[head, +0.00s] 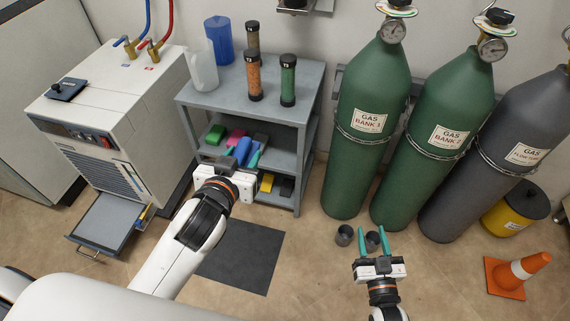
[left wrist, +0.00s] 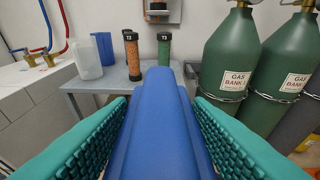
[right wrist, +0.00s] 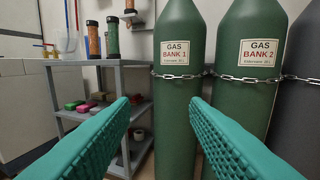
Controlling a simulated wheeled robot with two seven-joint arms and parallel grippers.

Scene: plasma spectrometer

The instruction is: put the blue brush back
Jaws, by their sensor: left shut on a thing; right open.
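The blue brush (head: 243,150) is held between the teal fingers of my left gripper (head: 241,157), in front of the grey shelf cart's middle shelf. In the left wrist view the blue brush (left wrist: 160,125) fills the space between both fingers and points away from the camera. Its far end and underside are hidden. A green brush-like block (head: 215,134) and a pink one (head: 236,137) lie on the middle shelf, with a dark green block (head: 260,139) beside them. My right gripper (head: 373,240) is open and empty, low in front of the green gas cylinders.
The grey shelf cart (head: 195,98) carries a jug (head: 202,70), a blue beaker (head: 220,40) and several capped tubes on top. Yellow and black items lie on its lower shelf. Gas cylinders (head: 371,110) stand right. A chiller (head: 110,110) with an open drawer stands left.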

